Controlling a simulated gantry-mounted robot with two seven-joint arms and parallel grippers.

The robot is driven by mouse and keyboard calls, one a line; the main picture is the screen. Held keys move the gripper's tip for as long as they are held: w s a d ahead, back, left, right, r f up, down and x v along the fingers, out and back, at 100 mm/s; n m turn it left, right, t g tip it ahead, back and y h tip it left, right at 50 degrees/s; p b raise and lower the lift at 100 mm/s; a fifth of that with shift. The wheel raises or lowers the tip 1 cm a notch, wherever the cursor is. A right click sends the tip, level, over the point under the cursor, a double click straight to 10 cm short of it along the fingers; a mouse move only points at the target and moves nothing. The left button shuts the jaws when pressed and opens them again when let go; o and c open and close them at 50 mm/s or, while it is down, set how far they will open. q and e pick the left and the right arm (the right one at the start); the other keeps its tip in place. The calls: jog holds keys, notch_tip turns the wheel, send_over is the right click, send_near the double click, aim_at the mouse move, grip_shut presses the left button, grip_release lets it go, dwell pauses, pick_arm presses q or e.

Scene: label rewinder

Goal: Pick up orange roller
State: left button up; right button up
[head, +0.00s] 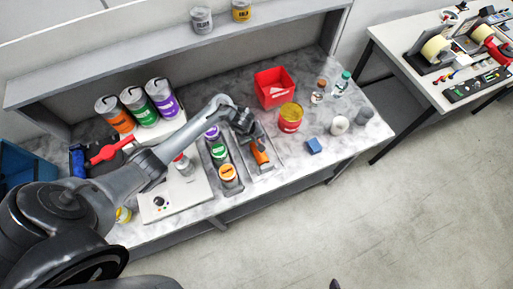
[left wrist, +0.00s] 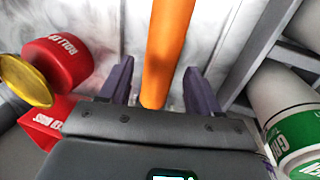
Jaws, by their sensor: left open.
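The orange roller (head: 261,154) lies in a grey tray (head: 266,170) on the marble-look counter. In the left wrist view the orange roller (left wrist: 166,45) runs lengthwise from the top edge down between my fingers. My left gripper (head: 250,137) is over the roller's far end. In the left wrist view my left gripper (left wrist: 160,78) is open, with one purple finger on each side of the roller and a gap on both sides. My right gripper is not in view.
A red bin (head: 273,88), a red-and-yellow can (head: 290,118), a blue block (head: 313,146) and small bottles (head: 319,91) stand to the right. The counter's front right is mostly clear.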

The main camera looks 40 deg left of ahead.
aim_at(256, 145)
pick_arm(q)
jog(key=shift+a+b+x, duration=0.15)
jog(key=shift+b+x, duration=0.3)
jog(key=shift+x, duration=0.95)
jog(key=shift+a+b+x, duration=0.15)
jog(key=shift+b+x, duration=0.3)
jog(key=shift+x, duration=0.95)
jog(key=shift+s, duration=0.1)
grip_shut()
